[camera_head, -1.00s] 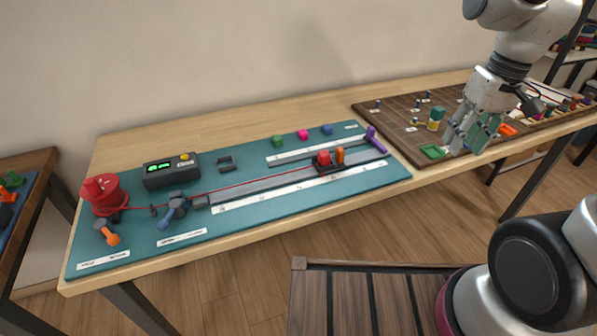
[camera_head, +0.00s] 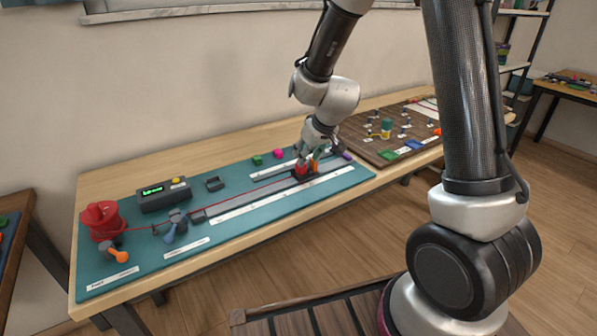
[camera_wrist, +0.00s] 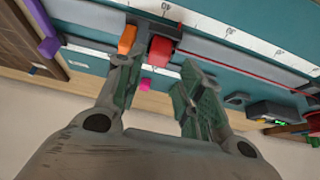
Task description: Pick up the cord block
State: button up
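The red cord block (camera_head: 300,171) sits on a dark carriage (camera_wrist: 172,27) on the teal mat, at the right end of the red cord. An orange lever stands right beside it in the wrist view (camera_wrist: 127,40). My gripper (camera_head: 309,162) is over the carriage and partly hides the block in the head view. In the wrist view my gripper (camera_wrist: 160,70) is open, with its fingers apart. The red block (camera_wrist: 160,51) shows beyond the gap between the fingertips, with nothing held.
A red spool (camera_head: 101,221), a black box with a green display (camera_head: 164,195) and a grey-blue clamp (camera_head: 176,226) stand to the left. Green (camera_head: 257,160) and pink (camera_head: 278,154) cubes lie behind the rail. A brown peg board (camera_head: 365,150) is at right.

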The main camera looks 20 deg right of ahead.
aim_at(301, 169)
jog(key=shift+x, duration=2.75)
jog(key=shift+d, duration=0.1)
jog(key=c, duration=0.7)
